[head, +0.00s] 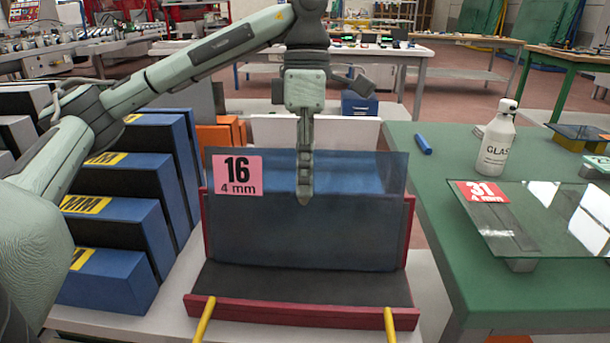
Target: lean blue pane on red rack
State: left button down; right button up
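The blue pane (360,178) is a dark, see-through bluish sheet with a pink label reading 16, 4 mm. It stands nearly upright in front of the back of the red rack (300,311), its top above the rack's red side edges. Its lower edge is hard to make out against the dark backing, so I cannot tell whether it touches the rack's ledge. My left gripper (304,190) points down at the middle of the pane's top edge. One finger shows in front of the pane; the other is hidden, and it looks shut on the pane. My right gripper is out of view.
Blue blocks (125,222) with yellow labels stand in steps left of the rack. On the green table (440,215) at right are a white bottle (496,140), a blue marker (423,144) and a raised glass pane labelled 31 (530,215). Two yellow pegs (390,325) stand at the rack's front.

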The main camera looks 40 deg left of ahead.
pick_arm(q)
jog(key=shift+f, duration=0.3)
dwell(0.7)
jog(key=c, duration=1.6)
grip_release()
jog(key=shift+c, duration=0.2)
jog(key=v, duration=1.2)
jog(key=shift+d, duration=0.1)
